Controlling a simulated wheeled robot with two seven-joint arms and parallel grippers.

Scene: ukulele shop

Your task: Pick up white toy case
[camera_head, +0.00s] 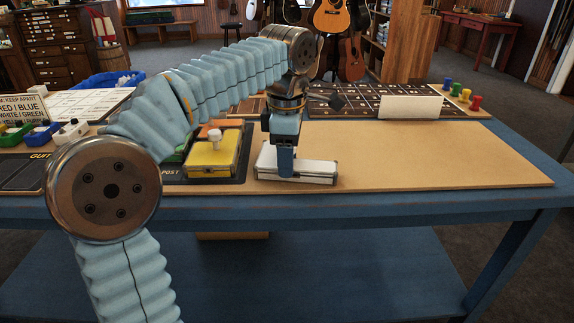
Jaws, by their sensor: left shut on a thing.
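The white toy case (318,172) is a small, low white box with metal-looking edges. It is at the front middle of the tan work surface in the head view. My left arm comes in from the left and bends down over it. My left gripper (287,172) points straight down at the left half of the case and is shut on it. The fingers hide part of the case's top and front. I cannot tell whether the case is lifted off the surface. My right gripper is not in view.
A yellow case (210,160) with a white knob sits just left. Several coloured pegs (466,95) stand at the back right. The tan surface (440,160) right of the case is clear.

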